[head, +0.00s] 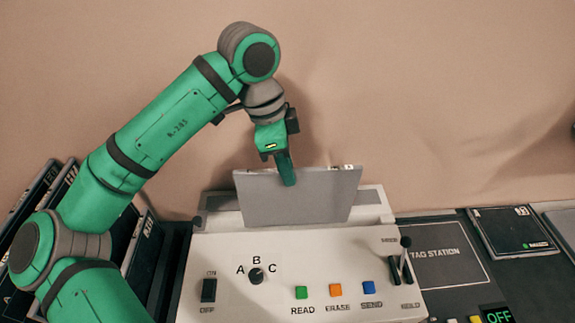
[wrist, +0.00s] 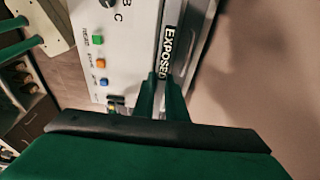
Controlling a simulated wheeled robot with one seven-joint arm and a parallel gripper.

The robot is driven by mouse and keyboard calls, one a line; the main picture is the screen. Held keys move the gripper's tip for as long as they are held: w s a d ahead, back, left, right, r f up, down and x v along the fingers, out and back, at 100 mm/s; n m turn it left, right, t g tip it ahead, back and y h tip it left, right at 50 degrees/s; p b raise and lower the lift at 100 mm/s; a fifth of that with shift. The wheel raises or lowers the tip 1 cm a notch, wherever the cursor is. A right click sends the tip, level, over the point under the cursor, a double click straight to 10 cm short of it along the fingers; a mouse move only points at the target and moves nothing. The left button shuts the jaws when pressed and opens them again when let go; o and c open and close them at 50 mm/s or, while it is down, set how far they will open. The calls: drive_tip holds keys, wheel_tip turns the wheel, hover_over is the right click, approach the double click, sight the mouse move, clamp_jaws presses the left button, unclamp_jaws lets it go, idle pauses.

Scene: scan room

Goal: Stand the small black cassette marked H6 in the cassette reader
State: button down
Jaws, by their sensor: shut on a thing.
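My gripper (head: 287,172) is shut on the top edge of a flat cassette (head: 322,200) with a plain grey face. The cassette stands nearly upright, slightly tilted in the picture, at the top of the white cassette reader (head: 240,250). Its lower edge meets the reader's top; I cannot tell whether it is seated in the slot. In the wrist view my fingertips (wrist: 162,85) pinch its narrow edge (wrist: 168,50), which carries the word EXPOSED. No H6 mark is legible on it.
Dark cassettes (head: 146,237) stand in a rack at the left, partly behind my arm. A black cassette (head: 513,232) lies at the right beside the tag station (head: 447,268). The reader's front has a lever (head: 405,255), a knob (head: 256,276) and coloured buttons. The wall is close behind.

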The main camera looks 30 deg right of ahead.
drive_tip(key=shift+a+x, duration=0.2)
drive_tip(key=shift+x, duration=0.95)
drive_tip(key=shift+a+x, duration=0.25)
drive_tip(key=shift+x, duration=0.9)
drive_tip(key=shift+w+f, duration=0.15)
drive_tip(key=shift+f, duration=0.3)
drive_tip(key=shift+f, duration=0.35)
drive_tip(key=shift+f, duration=0.35)
drive_tip(key=shift+f, duration=0.35)
drive_tip(key=shift+f, duration=0.35)
drive_tip(key=shift+f, duration=0.35)
drive_tip(key=shift+f, duration=0.35)
drive_tip(key=shift+f, duration=0.35)
